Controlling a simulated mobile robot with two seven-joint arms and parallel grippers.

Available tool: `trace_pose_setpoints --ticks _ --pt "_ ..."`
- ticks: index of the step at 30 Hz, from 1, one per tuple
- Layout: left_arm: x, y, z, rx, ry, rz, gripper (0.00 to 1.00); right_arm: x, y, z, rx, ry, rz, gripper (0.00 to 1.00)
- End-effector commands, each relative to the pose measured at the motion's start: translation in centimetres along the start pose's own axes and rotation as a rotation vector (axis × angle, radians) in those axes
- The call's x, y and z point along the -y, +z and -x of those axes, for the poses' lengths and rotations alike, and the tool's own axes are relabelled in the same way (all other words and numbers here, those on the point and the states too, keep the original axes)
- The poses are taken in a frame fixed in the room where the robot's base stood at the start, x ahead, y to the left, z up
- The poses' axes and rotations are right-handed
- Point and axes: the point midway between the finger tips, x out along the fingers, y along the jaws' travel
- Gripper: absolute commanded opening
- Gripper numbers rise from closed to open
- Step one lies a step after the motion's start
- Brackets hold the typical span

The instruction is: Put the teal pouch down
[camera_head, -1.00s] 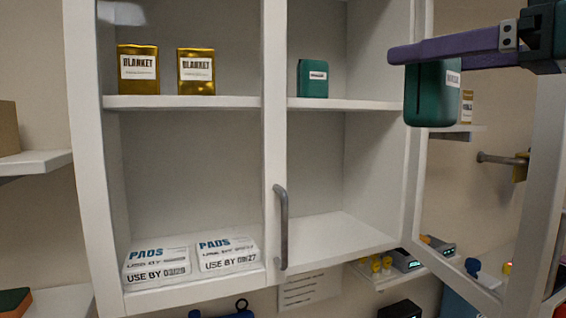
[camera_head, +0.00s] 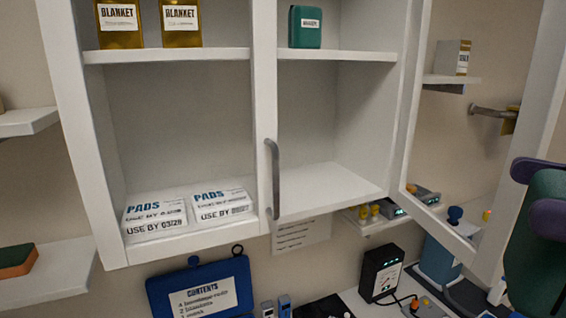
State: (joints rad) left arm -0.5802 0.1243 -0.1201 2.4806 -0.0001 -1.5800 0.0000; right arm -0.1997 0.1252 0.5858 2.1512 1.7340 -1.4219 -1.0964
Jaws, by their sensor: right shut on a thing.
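A teal pouch (camera_head: 538,262) is in my right gripper (camera_head: 536,195) at the right edge of the head view. The two purple fingers are shut on its upper part, and the picture edge cuts off the rest of the gripper. The pouch hangs in front of the open cabinet door, clear of any shelf. A second teal pouch (camera_head: 305,28) with a white label stands upright on the upper right shelf (camera_head: 335,56) of the cabinet. My left gripper is not in view.
The lower right shelf (camera_head: 325,190) is bare. Two PADS packs (camera_head: 155,215) lie on the lower left shelf; two gold BLANKET packs (camera_head: 120,25) stand above. The open glazed door (camera_head: 408,120) juts out on the right. A blue case (camera_head: 200,285) and black device (camera_head: 380,273) are below.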

Motion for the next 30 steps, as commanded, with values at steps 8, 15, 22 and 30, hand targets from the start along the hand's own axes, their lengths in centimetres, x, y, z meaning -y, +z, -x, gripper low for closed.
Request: trace_pose_setpoints --ticks 8,15,22,30 --pt "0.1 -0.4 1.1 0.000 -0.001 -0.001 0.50 0.0 -1.1 0.0 0.005 -0.001 0.001 0.16" --pt "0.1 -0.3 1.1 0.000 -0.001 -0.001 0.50 0.1 -1.3 -0.3 -0.002 -0.018 0.001 0.16" --pt "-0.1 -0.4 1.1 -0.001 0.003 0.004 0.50 2.1 -3.0 -3.3 0.000 -0.239 0.008 0.16" --pt "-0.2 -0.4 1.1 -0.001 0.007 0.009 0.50 5.0 -5.2 -7.4 -0.003 -0.536 0.004 0.16"
